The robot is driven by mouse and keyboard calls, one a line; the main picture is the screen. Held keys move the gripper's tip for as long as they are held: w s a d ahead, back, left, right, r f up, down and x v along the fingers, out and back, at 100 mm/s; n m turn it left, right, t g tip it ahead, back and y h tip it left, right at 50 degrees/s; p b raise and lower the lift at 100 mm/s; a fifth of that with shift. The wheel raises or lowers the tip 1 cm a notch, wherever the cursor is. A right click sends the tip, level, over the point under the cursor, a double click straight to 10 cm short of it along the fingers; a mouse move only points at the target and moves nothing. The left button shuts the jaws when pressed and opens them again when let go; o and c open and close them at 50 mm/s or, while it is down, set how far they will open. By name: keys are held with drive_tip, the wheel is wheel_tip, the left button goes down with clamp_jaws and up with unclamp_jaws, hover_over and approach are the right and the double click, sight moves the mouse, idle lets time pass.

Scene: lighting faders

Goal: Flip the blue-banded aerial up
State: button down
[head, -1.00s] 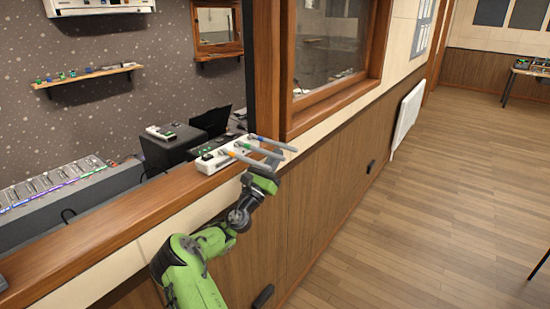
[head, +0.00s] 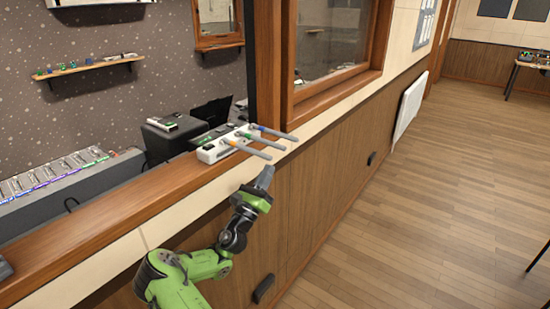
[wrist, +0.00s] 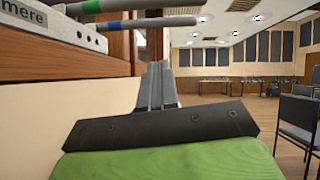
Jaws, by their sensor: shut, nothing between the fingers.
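A white box (head: 222,146) stands on the wooden ledge, with three grey aerials sticking out sideways over the ledge's edge, roughly level. The blue-banded aerial (head: 275,132) is the farthest one, its band near the box. The green-banded aerial (head: 265,143) is in the middle and the orange-banded aerial (head: 248,149) is nearest. In the wrist view, the blue-banded aerial (wrist: 150,4) and the green-banded aerial (wrist: 150,22) cross the top left. My gripper (head: 267,174) is shut and empty, below and apart from the aerials; its fingers also show in the wrist view (wrist: 158,78).
The wooden ledge (head: 130,208) runs along the panelled wall (head: 320,175). A window post (head: 275,75) rises behind the box. A mixing desk (head: 60,185) and dark equipment lie beyond the ledge.

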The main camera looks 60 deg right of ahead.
drive_tip(key=v, duration=0.4)
